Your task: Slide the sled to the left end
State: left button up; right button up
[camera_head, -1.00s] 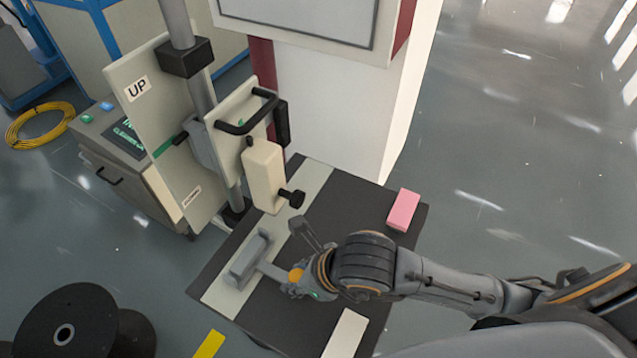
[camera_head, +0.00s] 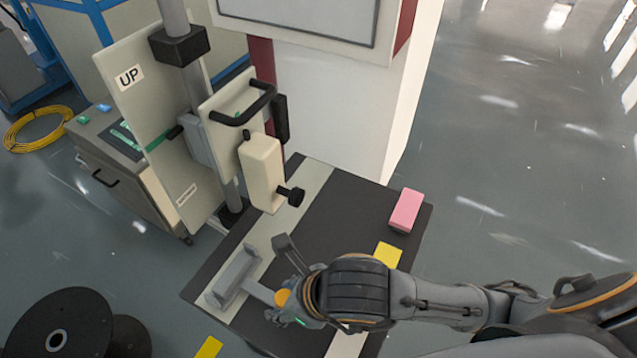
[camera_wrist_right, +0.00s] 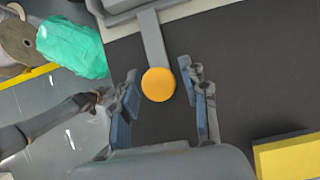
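The grey sled (camera_head: 235,275) sits on the light strip (camera_head: 316,188) along the table's left side, close to the strip's near, lower-left end. An arm from it ends in an orange knob (camera_head: 282,297). In the right wrist view, the knob (camera_wrist_right: 158,84) lies between the fingers of my right gripper (camera_wrist_right: 166,82), nearer the left finger. I cannot tell whether that finger touches it. A gap shows at the right finger, so the gripper is open. In the head view one finger of my right gripper (camera_head: 284,280) stands up behind the knob. My left gripper is out of view.
A pink block (camera_head: 405,210), a yellow block (camera_head: 388,254) and a white block (camera_head: 345,345) lie on the dark table (camera_head: 345,205). A cream box with a black knob (camera_head: 262,175) overhangs the strip's far part. A black spool (camera_head: 65,325) stands on the floor.

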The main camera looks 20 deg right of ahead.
dwell(0.5)
notch_tip(320, 180, up, 8)
jog(key=p, duration=0.8)
jog(key=shift+r, duration=0.1)
dwell(0.4)
